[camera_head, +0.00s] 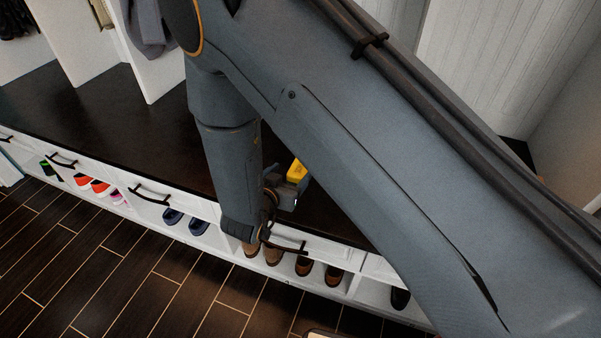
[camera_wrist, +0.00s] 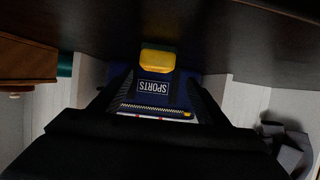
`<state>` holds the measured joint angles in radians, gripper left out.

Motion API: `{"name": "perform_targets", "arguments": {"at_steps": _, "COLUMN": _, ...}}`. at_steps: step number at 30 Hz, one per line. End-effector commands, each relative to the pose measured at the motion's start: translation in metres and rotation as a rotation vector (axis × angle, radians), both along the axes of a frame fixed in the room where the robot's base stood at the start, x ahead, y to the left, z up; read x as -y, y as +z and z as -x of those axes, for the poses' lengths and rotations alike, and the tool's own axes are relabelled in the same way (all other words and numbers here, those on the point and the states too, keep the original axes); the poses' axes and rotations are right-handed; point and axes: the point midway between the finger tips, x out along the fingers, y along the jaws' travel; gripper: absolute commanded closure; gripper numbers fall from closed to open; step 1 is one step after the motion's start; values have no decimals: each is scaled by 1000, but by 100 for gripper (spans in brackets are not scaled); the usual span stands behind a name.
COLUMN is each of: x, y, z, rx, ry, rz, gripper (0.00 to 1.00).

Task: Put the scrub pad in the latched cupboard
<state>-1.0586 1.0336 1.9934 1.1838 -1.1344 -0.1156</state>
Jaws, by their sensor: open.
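The scrub pad appears to be the yellow block (camera_wrist: 158,57), centred just beyond my fingertips in the wrist view. In the head view the yellow block (camera_head: 297,170) shows beside my gripper (camera_head: 290,190), over the dark bench top, partly hidden by my arm. My gripper (camera_wrist: 158,78) is open, with one finger on either side of the space in front of the pad. I cannot tell whether the fingers touch it. I cannot make out a latched cupboard in either view.
The dark bench top (camera_head: 75,110) is mostly clear at left. Below it are handled white fronts (camera_head: 110,187) and open cubbies with shoes (camera_head: 303,265). A blue SPORTS bag (camera_wrist: 178,88) lies behind the fingers in the wrist view. Coats (camera_head: 150,28) hang at upper left.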

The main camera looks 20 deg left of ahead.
Motion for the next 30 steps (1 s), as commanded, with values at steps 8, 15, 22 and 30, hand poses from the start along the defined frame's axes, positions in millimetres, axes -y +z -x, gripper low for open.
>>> {"name": "perform_targets", "arguments": {"at_steps": 8, "x": 4, "y": -10, "z": -22, "rx": -1, "ry": -1, "rz": -1, "gripper": 31}}
{"name": "perform_targets", "arguments": {"at_steps": 15, "x": 13, "y": -26, "z": -50, "rx": -2, "ry": -3, "rz": -1, "gripper": 31}}
{"name": "perform_targets", "arguments": {"at_steps": 22, "x": 13, "y": -31, "z": -64, "rx": -2, "ry": 1, "rz": -1, "gripper": 31}}
{"name": "perform_targets", "arguments": {"at_steps": 30, "x": 13, "y": -31, "z": -63, "rx": -2, "ry": 1, "rz": -1, "gripper": 55}}
